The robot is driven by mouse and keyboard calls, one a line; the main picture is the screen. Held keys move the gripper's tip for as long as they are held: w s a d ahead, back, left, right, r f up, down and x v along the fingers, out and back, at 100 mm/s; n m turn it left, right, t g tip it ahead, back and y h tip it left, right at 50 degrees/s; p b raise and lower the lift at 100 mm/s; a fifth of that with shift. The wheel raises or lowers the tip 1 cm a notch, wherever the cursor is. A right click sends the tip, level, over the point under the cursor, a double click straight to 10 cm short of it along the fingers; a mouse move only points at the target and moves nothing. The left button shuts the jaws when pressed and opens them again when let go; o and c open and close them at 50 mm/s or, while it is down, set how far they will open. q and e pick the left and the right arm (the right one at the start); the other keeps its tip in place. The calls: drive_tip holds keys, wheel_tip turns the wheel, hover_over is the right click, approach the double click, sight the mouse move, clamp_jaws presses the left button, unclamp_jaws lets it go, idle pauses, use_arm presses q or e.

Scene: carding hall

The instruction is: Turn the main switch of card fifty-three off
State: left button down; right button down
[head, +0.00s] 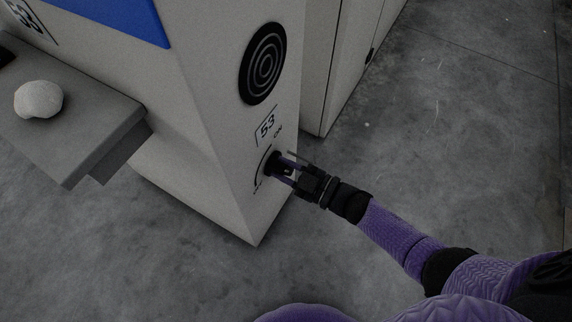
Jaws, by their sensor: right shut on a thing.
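The card machine numbered 53 (190,85) is a pale cabinet with a blue panel, at the left and middle of the head view. Its main switch (272,163) is a dark rotary knob low on the narrow end face, under a "53" label (267,127). "ON" is printed at the upper right of the knob, and a dark arc runs on its left to a small marking at the lower left. My right gripper (284,169) is shut on the knob. The fingers partly hide it, so I cannot tell which way it points. My left gripper is not in view.
A grey shelf (105,125) with a pale round lump (38,99) juts out at the left. A round black ringed disc (262,63) sits above the label. Another pale cabinet (345,50) stands behind. The concrete floor (450,130) is clear at the right.

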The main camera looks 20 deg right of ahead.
drive_tip(key=n, duration=0.2)
drive_tip(key=shift+s+a+f+n, duration=0.15)
drive_tip(key=shift+f+n, duration=0.1)
drive_tip(key=shift+n, duration=0.15)
drive_tip(key=n, duration=0.2)
drive_tip(key=n+b, duration=0.1)
drive_tip(key=shift+s+a+f+n, duration=0.15)
drive_tip(key=shift+f+n, duration=0.1)
drive_tip(key=shift+n, duration=0.05)
drive_tip(key=n, duration=0.2)
drive_tip(key=shift+a+f+n, duration=0.1)
drive_tip(key=shift+f+n, duration=0.05)
drive_tip(key=shift+n, duration=0.15)
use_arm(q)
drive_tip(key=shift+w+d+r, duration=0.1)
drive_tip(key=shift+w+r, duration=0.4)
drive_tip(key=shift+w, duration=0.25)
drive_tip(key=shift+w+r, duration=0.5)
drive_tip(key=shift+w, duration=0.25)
use_arm(e)
drive_tip(key=shift+s+f+n, duration=0.1)
drive_tip(key=shift+f+n, duration=0.1)
drive_tip(key=shift+n, duration=0.65)
drive_tip(key=shift+f+n, duration=0.15)
drive_tip(key=shift+n, duration=0.7)
drive_tip(key=shift+c, duration=2.2)
unclamp_jaws()
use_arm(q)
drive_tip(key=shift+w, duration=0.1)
